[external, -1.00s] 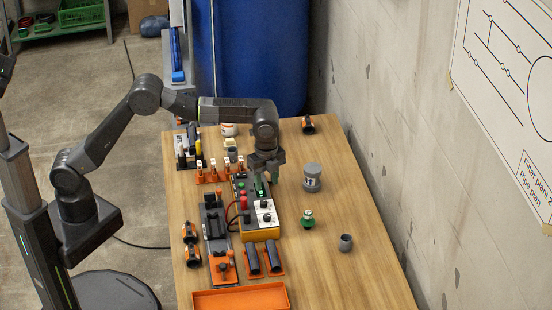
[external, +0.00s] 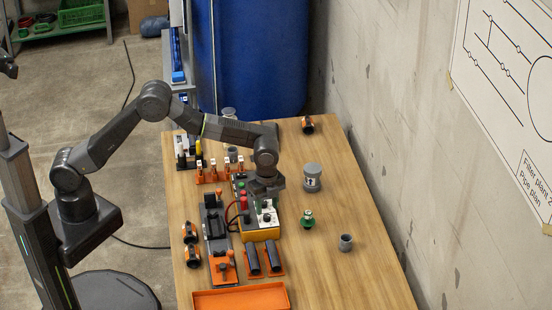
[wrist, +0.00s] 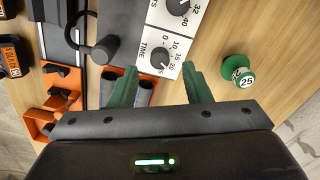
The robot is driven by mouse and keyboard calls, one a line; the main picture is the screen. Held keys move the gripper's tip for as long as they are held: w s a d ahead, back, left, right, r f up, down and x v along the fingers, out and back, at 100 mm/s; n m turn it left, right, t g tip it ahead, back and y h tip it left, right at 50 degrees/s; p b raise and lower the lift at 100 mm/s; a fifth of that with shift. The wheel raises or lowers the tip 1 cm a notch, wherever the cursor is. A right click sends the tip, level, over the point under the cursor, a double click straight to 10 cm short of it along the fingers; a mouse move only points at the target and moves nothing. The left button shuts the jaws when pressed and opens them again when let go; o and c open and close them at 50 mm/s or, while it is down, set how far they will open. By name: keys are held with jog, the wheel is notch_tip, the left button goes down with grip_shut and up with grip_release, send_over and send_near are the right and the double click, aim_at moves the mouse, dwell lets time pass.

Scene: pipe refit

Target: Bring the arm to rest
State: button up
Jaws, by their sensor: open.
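My gripper (external: 265,206) is above the yellow and grey control box (external: 262,232) on the wooden table. In the wrist view its two green fingers (wrist: 158,88) stand apart with nothing between them. The white panel of the control box (wrist: 174,35), with dials and the word TIME, shows beyond the fingers. My arm reaches over the table with the forearm roughly level. In the external view the fingertips are small and partly hidden against the box.
A green fitting (external: 307,219) stands right of the box, with a grey capped jar (external: 312,178) behind and a small grey cup (external: 345,243) nearer. An orange tray (external: 240,299) lies at the front edge. Orange holders with dark tubes (external: 263,260) sit nearby. The right side is mostly bare.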

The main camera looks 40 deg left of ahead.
aim_at(267, 216)
notch_tip(267, 216, down, 4)
jog(key=shift+r, duration=0.1)
jog(key=shift+r, duration=0.1)
dwell(0.3)
